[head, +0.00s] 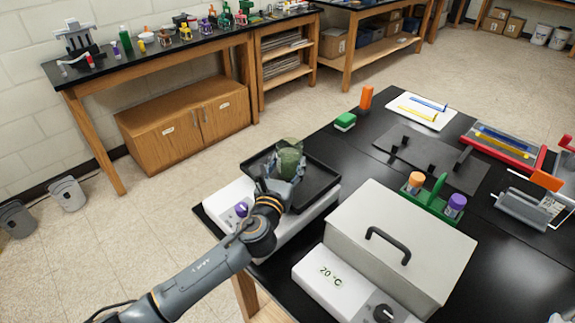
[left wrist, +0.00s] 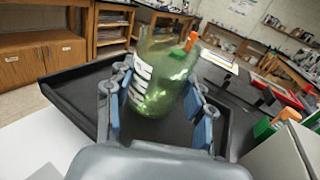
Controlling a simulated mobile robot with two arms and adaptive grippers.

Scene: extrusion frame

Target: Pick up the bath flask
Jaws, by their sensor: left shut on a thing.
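The bath flask is a translucent green flask (head: 290,158) with white markings. It is over the black tray (head: 322,174) of a white bench device (head: 215,206) at the left of the near table. In the left wrist view the flask (left wrist: 160,85) stands slightly tilted between blue finger pads. My left gripper (head: 285,175) is shut on the flask; it also shows in the left wrist view (left wrist: 160,118). Whether the flask's base touches the tray is hard to tell. My right gripper is not in view.
A grey-white box with a handle (head: 400,245) and a 20 °C display stands right of the tray. A green rack (head: 432,202) with orange- and purple-capped items is behind it. A green block (head: 345,121) and orange piece (head: 366,97) stand near the far left edge.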

